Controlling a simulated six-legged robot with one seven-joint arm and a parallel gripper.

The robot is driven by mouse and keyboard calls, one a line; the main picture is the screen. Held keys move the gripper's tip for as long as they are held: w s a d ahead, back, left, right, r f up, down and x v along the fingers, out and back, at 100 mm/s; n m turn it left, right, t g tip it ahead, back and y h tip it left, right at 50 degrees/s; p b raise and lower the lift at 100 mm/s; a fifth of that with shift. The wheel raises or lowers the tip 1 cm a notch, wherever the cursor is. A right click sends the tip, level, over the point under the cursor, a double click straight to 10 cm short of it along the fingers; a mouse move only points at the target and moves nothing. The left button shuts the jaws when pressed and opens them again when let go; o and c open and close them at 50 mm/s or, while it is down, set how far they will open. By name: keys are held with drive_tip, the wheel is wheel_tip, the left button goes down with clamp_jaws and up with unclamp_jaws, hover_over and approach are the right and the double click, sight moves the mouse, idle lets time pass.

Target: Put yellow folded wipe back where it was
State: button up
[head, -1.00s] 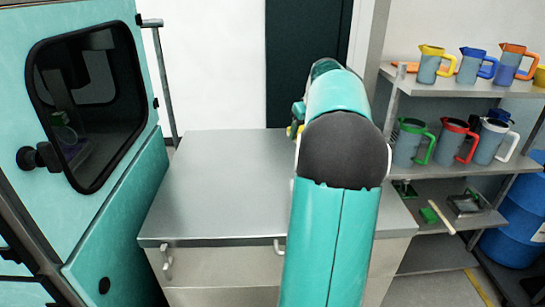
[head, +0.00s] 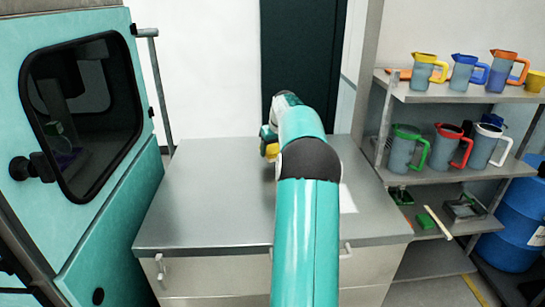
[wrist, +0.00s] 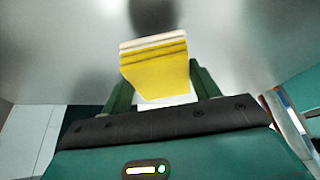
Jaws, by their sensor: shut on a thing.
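The yellow folded wipe (wrist: 157,68) is a small stack of yellow layers with paler layers at its far edge. My gripper (wrist: 162,82) is shut on it, with the two dark green fingers at its sides. In the head view, my gripper (head: 268,138) is over the back part of the steel worktop (head: 215,205), with a bit of the yellow wipe (head: 271,152) showing below it. My arm hides part of the worktop. I cannot tell how high the wipe is above the surface.
A flat white patch (head: 347,198) lies on the worktop right of my arm. A teal cabinet (head: 110,190) with a dark window stands at left. Shelves (head: 450,95) with several coloured-lid jugs and a blue barrel (head: 515,225) stand at right. The worktop's left side is clear.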

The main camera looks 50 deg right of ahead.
drive_tip(key=x, duration=0.3)
drive_tip(key=shift+s+a, duration=0.2)
drive_tip(key=shift+f, duration=0.4)
drive_tip(key=shift+f, duration=0.1)
drive_tip(key=o, duration=0.9)
drive_tip(key=shift+o, duration=0.2)
drive_tip(key=v, duration=1.2)
